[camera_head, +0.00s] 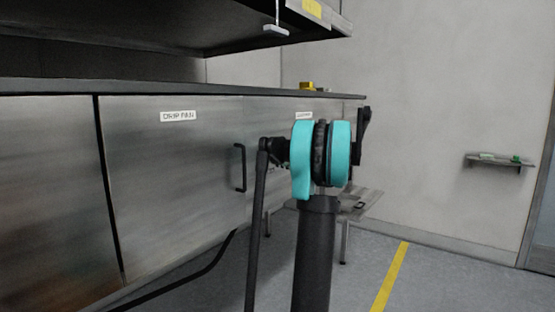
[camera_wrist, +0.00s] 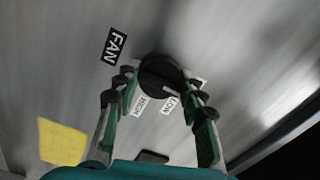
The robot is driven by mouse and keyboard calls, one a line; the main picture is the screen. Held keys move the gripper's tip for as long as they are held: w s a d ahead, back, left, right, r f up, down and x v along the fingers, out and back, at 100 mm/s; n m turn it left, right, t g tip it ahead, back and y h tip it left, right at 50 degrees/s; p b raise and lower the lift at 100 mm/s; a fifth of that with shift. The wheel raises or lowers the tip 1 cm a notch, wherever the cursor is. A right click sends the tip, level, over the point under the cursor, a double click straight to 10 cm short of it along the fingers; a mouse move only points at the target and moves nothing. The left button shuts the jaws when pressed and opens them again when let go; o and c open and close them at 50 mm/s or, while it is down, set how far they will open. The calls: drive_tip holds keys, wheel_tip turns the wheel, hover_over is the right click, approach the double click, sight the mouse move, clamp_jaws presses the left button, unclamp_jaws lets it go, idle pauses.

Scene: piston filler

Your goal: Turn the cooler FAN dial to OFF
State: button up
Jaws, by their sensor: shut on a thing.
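The FAN dial (camera_wrist: 160,72) is a round black knob on a brushed metal panel in the wrist view. My gripper (camera_wrist: 161,84) is shut on the dial, with one finger on each side of it. A black FAN label (camera_wrist: 114,46) is to the dial's upper left. White labels reading HIGH (camera_wrist: 140,105) and LOW (camera_wrist: 168,104) sit below the dial, between my fingers. Another white label, partly hidden, is by the right finger. I cannot read the dial's pointer clearly. The dial is not visible in the head view.
A yellow patch (camera_wrist: 62,142) is on the panel at lower left in the wrist view. In the head view, metal cabinets with a DRIP PAN label (camera_head: 178,116) line the left, and a small wall shelf (camera_head: 499,161) is at right. Open floor lies at the right.

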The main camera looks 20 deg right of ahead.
drive_tip(key=o, duration=1.2)
drive_tip(key=shift+c, duration=0.2)
drive_tip(key=v, duration=1.2)
drive_tip(key=s+a+f+n+g+h, duration=0.15)
drive_tip(key=s+a+f+g, duration=0.25)
drive_tip(key=a+f, duration=0.85)
drive_tip(key=s+a+f+n+g+h, duration=0.15)
drive_tip(key=s+a+f+g, duration=0.3)
drive_tip(key=a+f, duration=0.75)
drive_tip(key=s+a+f+n+g+h, duration=0.1)
drive_tip(key=s+a+f+n+h, duration=0.2)
drive_tip(key=s+f, duration=0.4)
drive_tip(key=s+a+f+n+g+h, duration=0.2)
drive_tip(key=s+a+f, duration=0.3)
drive_tip(key=s, duration=1)
wheel_tip(320, 180, down, 3)
drive_tip(key=shift+r+n+h, duration=0.2)
drive_tip(key=shift+n+h, duration=0.2)
drive_tip(key=shift+h, duration=0.1)
